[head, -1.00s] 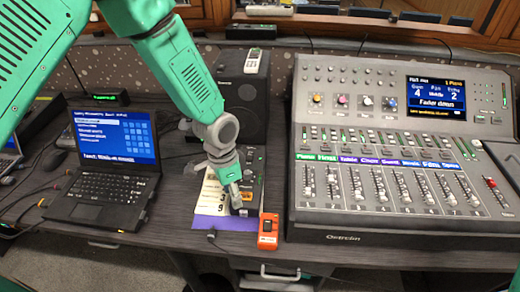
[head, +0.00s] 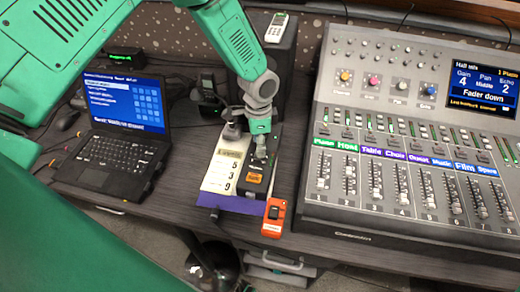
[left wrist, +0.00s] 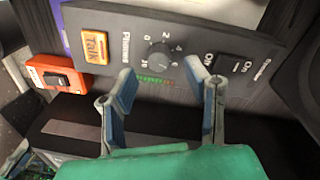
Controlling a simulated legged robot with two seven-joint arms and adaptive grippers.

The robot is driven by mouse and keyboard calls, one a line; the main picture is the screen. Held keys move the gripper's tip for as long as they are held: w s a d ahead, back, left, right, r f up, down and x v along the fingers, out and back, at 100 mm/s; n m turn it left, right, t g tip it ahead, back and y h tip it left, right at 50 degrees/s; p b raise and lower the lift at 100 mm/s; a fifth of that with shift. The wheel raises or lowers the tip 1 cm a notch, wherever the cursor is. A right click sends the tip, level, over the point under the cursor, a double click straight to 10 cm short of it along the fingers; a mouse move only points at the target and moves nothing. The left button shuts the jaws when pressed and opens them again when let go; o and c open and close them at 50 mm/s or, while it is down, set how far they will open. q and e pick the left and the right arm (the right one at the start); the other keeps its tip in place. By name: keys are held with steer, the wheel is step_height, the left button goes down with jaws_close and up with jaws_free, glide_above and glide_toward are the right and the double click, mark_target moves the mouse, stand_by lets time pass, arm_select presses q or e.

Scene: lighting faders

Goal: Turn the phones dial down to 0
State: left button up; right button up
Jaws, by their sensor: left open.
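The phones dial (left wrist: 160,54) is a round dark knob on a grey control box, with numbers around it and the word Phones beside it. I cannot read its pointer surely. The box (left wrist: 205,30) also carries an orange Talk button (left wrist: 95,46) and a black On switch (left wrist: 235,66). My left gripper (left wrist: 161,68) is open, its fingertips just short of the dial, one to each side; contact does not show. In the head view my left gripper (head: 260,155) points down over the box and hides the dial; the Talk button (head: 254,178) shows in front. My right gripper is not in view.
An orange switch unit (head: 274,217) stands at the desk edge by the box. A card with numbers (head: 224,165) lies left of the box, a laptop (head: 122,135) farther left. The large fader console (head: 360,218) is to the right. A black speaker (head: 277,75) stands behind.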

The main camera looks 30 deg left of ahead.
arm_select(q)
steer(key=shift+s+a+f, duration=0.1)
steer(key=shift+s+f, duration=0.05)
steer(key=shift+f, duration=1.55)
jaws_close()
